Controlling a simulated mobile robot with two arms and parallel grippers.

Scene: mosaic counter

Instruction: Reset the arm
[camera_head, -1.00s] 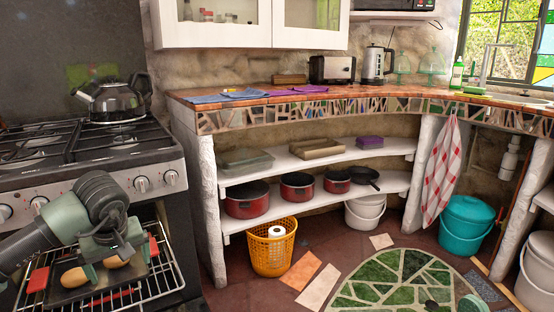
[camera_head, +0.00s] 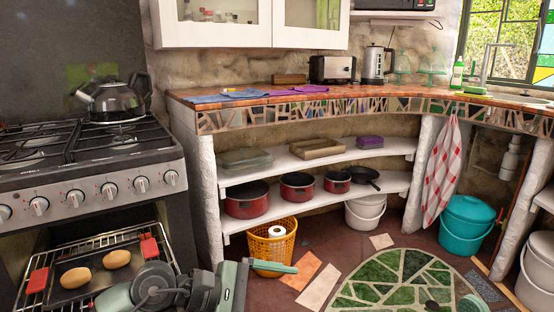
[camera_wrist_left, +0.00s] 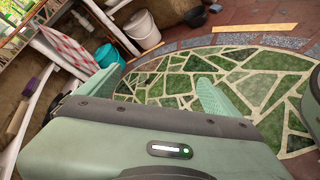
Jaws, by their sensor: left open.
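My left arm comes in low from the left in the head view, in front of the oven. Its gripper (camera_head: 284,268) points right, over the floor in front of the orange basket. In the left wrist view the gripper (camera_wrist_left: 160,76) has its two pale green fingers apart, with nothing between them but the patterned green rug beyond.
Two brown oval items (camera_head: 117,259) lie on a dark tray (camera_head: 70,293) on the pulled-out oven rack (camera_head: 160,250). The orange basket (camera_head: 271,262) stands by the shelves. The green rug (camera_head: 400,280) is clear in the middle.

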